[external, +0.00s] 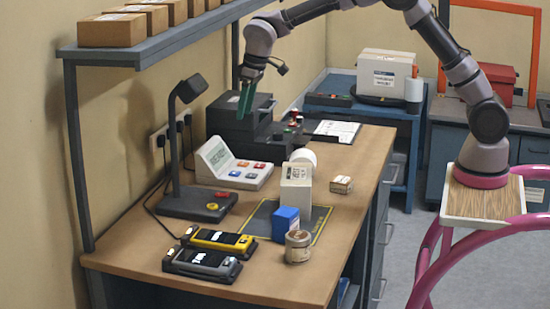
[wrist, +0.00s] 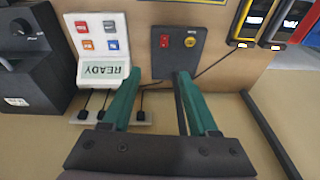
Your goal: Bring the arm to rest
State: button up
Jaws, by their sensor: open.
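My arm reaches in from the right over the back of the wooden workbench (external: 345,168). My gripper (external: 244,100) has green fingers that point down, above the bench near the dark stacked device (external: 228,120). In the wrist view the two green fingers (wrist: 160,88) stand apart with nothing between them. Beyond them are the white READY panel (wrist: 100,45) with coloured buttons and the dark lamp base (wrist: 180,45) with red and yellow buttons.
A shelf (external: 160,42) with several cardboard boxes is at upper left. A desk lamp (external: 175,140) stands below it. On the bench are a white carton (external: 296,188), a blue box (external: 286,223), a tin (external: 298,246), a small box (external: 341,184) and yellow (external: 220,240) and grey (external: 202,264) handheld devices.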

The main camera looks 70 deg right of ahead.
jog(key=s+d+r+m+t, duration=0.1)
jog(key=s+d+r, duration=0.2)
jog(key=s+r, duration=0.65)
jog(key=s+d+r+m+t, duration=0.1)
jog(key=s+d+r, duration=0.1)
jog(key=s+r, duration=0.75)
jog(key=s+d+f+t, duration=0.1)
jog(key=s+f, duration=0.1)
jog(key=s, duration=1)
jog(key=s+d+f+m+t+y, duration=0.1)
jog(key=s+f, duration=0.1)
jog(key=s, duration=1)
jog(key=shift+m+t+y, duration=0.3)
jog(key=shift+c, duration=0.3)
